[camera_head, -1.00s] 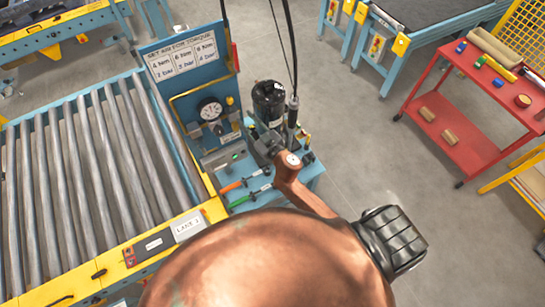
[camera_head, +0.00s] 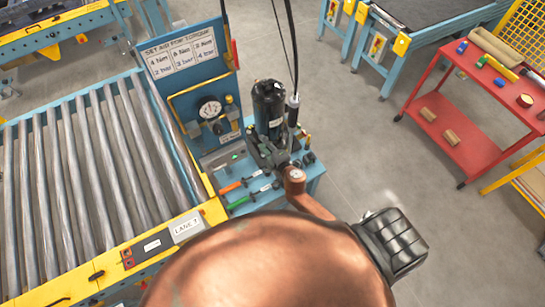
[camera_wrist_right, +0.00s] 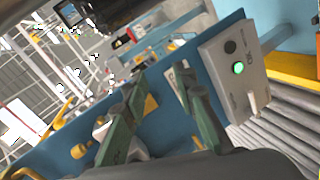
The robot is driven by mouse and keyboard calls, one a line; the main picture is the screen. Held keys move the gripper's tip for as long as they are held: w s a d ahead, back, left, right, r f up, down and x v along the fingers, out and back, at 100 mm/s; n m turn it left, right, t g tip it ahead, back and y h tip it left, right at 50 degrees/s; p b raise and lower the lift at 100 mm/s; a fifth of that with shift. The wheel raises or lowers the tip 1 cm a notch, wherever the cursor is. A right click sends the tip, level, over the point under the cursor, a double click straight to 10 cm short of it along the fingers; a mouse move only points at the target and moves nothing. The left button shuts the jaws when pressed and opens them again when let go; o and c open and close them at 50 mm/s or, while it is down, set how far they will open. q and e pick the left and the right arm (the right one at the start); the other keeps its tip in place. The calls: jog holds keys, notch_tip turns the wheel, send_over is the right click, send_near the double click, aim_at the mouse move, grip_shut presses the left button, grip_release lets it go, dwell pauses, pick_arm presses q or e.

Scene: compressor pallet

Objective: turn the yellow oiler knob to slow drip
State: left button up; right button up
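A small yellow knob (camera_head: 229,100) shows beside the round pressure gauge (camera_head: 210,108) on the blue panel in the head view; I take it for the oiler knob. In the right wrist view, a yellow part (camera_wrist_right: 78,151) sits at the lower left, left of the fingers; I cannot tell if it is the same knob. My right gripper (camera_head: 258,145) is below and right of the gauge, apart from the knob. Its two greenish fingers (camera_wrist_right: 160,92) are spread with nothing clearly held. A yellow patch shows behind them. My left gripper is not in view.
A grey box with a lit green button (camera_wrist_right: 238,68) is close to the fingers. Orange and green-handled tools (camera_head: 235,186) lie on the blue bench. A roller conveyor (camera_head: 90,170) is left; a red cart (camera_head: 455,125) is right.

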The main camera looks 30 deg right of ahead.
jog(key=s+d+f+n+g+h, duration=0.1)
jog(key=s+d+f+n, duration=0.2)
jog(key=f+n, duration=0.2)
notch_tip(320, 180, down, 4)
jog(key=shift+r+n+b, duration=0.2)
jog(key=shift+n+b, duration=0.2)
jog(key=shift+b, duration=0.05)
